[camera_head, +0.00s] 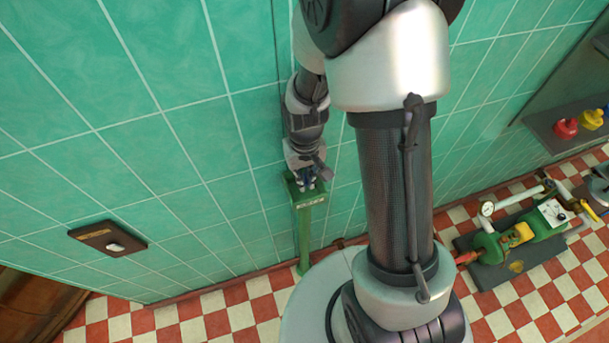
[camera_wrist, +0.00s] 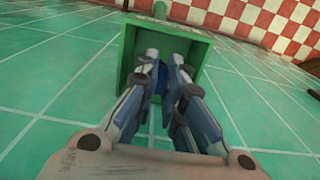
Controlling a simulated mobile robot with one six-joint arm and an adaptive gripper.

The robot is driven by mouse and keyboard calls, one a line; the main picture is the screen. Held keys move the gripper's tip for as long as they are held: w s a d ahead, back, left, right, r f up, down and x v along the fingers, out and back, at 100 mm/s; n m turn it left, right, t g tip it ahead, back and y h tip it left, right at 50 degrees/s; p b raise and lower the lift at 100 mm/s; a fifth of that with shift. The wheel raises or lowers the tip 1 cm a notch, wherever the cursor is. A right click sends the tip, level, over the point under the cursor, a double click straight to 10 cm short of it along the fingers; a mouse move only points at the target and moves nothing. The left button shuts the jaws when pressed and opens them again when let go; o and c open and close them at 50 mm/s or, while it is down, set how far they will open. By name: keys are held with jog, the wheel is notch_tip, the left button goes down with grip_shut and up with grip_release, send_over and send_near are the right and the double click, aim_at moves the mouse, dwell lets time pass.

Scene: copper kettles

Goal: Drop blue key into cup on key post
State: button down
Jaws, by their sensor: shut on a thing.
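A green key post (camera_head: 304,238) stands against the tiled wall, with a square, open cup at its top. In the wrist view the green cup (camera_wrist: 203,48) lies just beyond my fingertips, its open side facing the camera. My gripper (camera_head: 308,178) is at the cup's mouth, and its fingers (camera_wrist: 168,72) reach over or into the opening. They are shut on the blue key (camera_wrist: 162,82), of which only a small dark blue patch shows between the fingers. The rest of the key is hidden. How deep the fingertips are in the cup is unclear.
The green tiled wall (camera_head: 100,130) is close behind the post. A dark wall plate with a switch (camera_head: 108,238) is at left. A green pump machine (camera_head: 510,240) on a dark base stands at right, below a shelf (camera_head: 560,125) with red and yellow kettles. Checkered floor is open around the post.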

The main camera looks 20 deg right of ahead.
dwell(0.3)
jog(key=c, duration=1.6)
grip_release()
notch_tip(320, 180, up, 12)
